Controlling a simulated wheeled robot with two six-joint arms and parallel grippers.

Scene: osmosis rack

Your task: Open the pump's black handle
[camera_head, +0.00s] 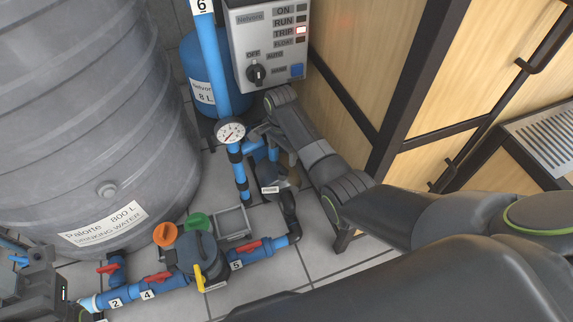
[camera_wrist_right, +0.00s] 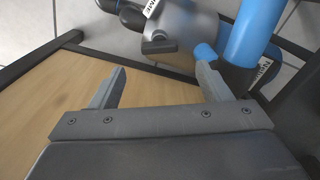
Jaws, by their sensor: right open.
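My right gripper (camera_wrist_right: 161,80) is open and empty. The handle lies beyond the gap between its fingertips, apart from them. In the head view my right gripper (camera_head: 270,137) is beside the pressure gauge (camera_head: 230,132) and below the control box. It and my arm hide most of the pump there, and I cannot make out the handle. I cannot identify my left gripper.
The control box (camera_head: 267,45) hangs above, with its TRIP lamp lit. A blue pipe (camera_head: 212,62) and blue tank (camera_head: 200,75) stand left of the gripper. A wooden cabinet (camera_head: 375,50) is close on the right. Red-handled valves (camera_head: 158,278) line the low pipe.

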